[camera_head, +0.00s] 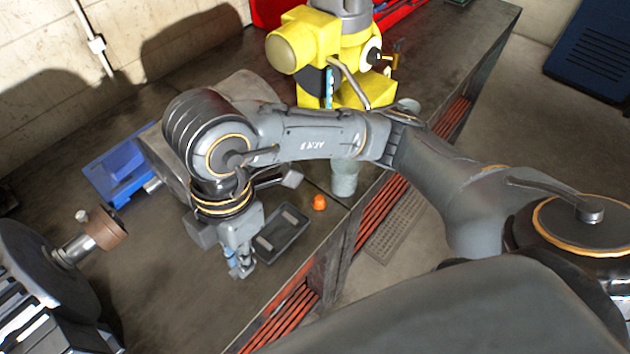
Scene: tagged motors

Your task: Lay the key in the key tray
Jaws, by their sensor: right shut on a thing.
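The key tray (268,262) is a small, shallow black tray on the dark workbench near its front edge. A small grey piece shows at its back part. My right gripper (240,270) points down just left of the tray, close beside its left rim. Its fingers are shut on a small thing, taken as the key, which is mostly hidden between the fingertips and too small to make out. I cannot tell how high it is above the bench. My left gripper is not in view.
A grey finned motor with a brown-collared shaft (95,240) stands at the left. A yellow machine (315,42) stands at the back. Bare bench lies left of the tray.

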